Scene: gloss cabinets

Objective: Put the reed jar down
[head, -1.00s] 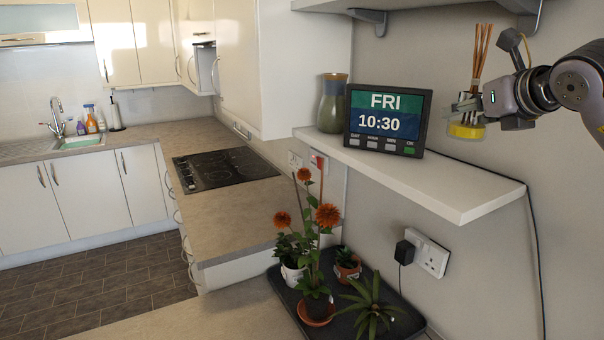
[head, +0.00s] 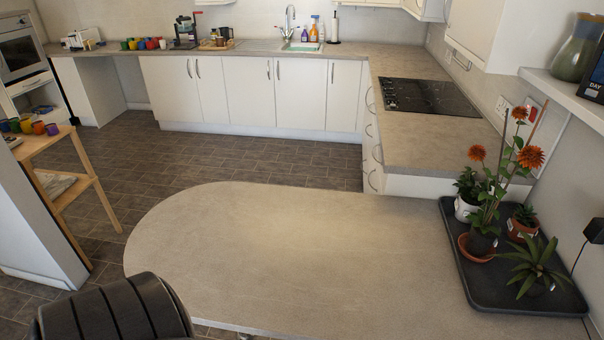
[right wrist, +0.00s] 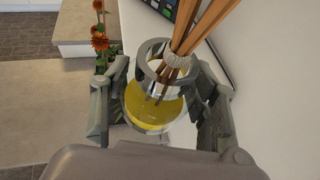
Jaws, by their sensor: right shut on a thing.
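The reed jar (right wrist: 155,103) is a clear glass jar with yellow liquid and several brown reeds, seen in the right wrist view. My right gripper (right wrist: 160,110) is shut on it, with a grey finger on each side of the glass. The white shelf (right wrist: 203,60) shows behind and below the jar in that view; I cannot tell the gap between them. The shelf's left end also shows at the right edge of the head view (head: 562,92). The jar and both grippers are outside the head view.
A rounded counter (head: 290,255) lies bare in front. A black tray (head: 462,262) with several potted plants stands at its right end. A black chair back (head: 115,312) is at the bottom left.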

